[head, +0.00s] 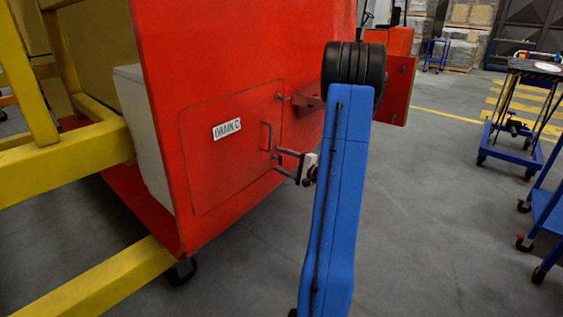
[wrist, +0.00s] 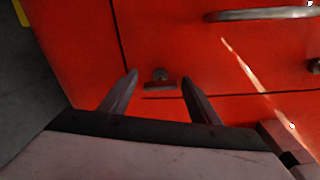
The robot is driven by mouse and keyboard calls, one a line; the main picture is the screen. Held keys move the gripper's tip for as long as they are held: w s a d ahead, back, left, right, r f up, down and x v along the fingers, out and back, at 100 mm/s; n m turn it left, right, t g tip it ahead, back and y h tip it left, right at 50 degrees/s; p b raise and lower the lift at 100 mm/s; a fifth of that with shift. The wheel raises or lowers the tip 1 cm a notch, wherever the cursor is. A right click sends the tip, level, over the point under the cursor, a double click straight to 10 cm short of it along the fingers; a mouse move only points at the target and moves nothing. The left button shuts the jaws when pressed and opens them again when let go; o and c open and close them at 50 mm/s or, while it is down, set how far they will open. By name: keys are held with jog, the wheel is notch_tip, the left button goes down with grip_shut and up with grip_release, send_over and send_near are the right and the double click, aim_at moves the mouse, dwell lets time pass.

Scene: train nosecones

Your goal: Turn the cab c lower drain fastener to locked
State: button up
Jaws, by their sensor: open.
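The drain door (head: 225,155) is a closed red panel with a "DRAIN C" label (head: 227,129). The lower drain fastener (wrist: 160,80) is a small dark piece with a short bar, near the door seam in the wrist view. The bar looks about level in that view; I cannot tell whether this is locked. My gripper (head: 277,160) is open at the door's right edge, below the handle (head: 267,136). In the wrist view my gripper (wrist: 160,77) has one finger on each side of the fastener, apart from it. In the head view the fastener is hard to make out by the fingers.
An upper fastener (head: 282,97) sits above the handle. The handle also shows at the top right of the wrist view (wrist: 262,14). A red bracket (head: 308,104) juts out nearby. Yellow frame beams (head: 65,157) stand at left. The floor at right is clear up to blue carts (head: 510,145).

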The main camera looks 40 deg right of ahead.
jog(key=c, duration=1.1)
jog(key=shift+o, duration=0.2)
dwell(0.4)
jog(key=o, duration=1.1)
jog(key=shift+c, duration=0.2)
jog(key=s+d, duration=0.2)
jog(key=s, duration=1.5)
jog(key=shift+s+d, duration=0.15)
jog(key=shift+d, duration=0.05)
